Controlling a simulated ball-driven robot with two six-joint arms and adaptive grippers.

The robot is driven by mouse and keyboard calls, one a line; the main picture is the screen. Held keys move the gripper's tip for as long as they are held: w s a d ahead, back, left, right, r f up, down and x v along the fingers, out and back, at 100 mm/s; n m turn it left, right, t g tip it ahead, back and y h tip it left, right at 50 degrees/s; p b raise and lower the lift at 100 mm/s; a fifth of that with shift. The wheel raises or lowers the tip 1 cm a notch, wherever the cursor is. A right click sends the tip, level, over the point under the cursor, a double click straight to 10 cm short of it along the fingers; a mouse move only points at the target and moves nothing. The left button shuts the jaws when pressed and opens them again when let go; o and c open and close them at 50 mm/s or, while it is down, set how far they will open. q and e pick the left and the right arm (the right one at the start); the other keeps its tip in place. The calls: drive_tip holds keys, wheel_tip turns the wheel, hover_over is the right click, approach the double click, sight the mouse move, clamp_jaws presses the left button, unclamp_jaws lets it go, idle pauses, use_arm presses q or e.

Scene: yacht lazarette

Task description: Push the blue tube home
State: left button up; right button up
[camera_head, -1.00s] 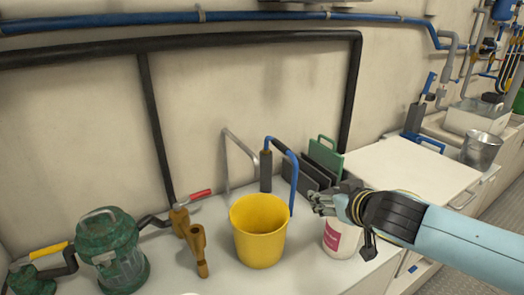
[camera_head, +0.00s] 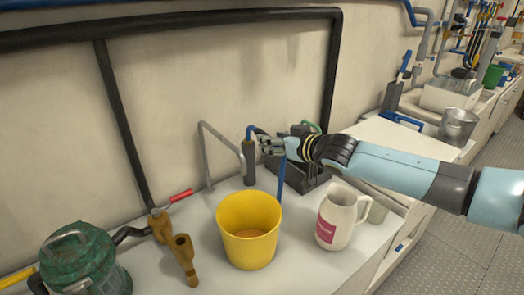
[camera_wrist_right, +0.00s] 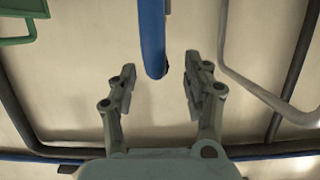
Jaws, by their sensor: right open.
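The blue tube (camera_head: 281,182) is a bent pipe standing on the white counter behind the yellow bucket. Its far end meets a black sleeve (camera_head: 249,168), and its top bend is partly hidden by my right gripper (camera_head: 268,146). In the right wrist view the tube (camera_wrist_right: 152,38) comes in from the top and its rounded bend lies near the gap between the fingertips of my right gripper (camera_wrist_right: 161,76). The fingers are spread, with visible space on both sides of the tube. My left gripper is not in view.
A yellow bucket (camera_head: 248,230) stands in front of the tube, with a white jug (camera_head: 337,218) to its right. A bent grey pipe (camera_head: 205,155) is left of the tube. Brown valve fittings (camera_head: 184,260) and a green strainer (camera_head: 85,265) are at left. Dark boards stand behind the gripper.

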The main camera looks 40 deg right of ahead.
sight(262, 133)
drive_tip(key=shift+w, duration=0.4)
drive_tip(key=b+x, duration=0.3)
drive_tip(key=x, duration=0.1)
drive_tip(key=shift+w+d, duration=0.15)
drive_tip(key=shift+w, duration=0.2)
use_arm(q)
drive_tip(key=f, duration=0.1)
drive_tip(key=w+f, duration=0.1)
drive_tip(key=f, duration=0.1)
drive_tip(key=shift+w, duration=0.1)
use_arm(e)
drive_tip(key=shift+r, duration=0.15)
clamp_jaws()
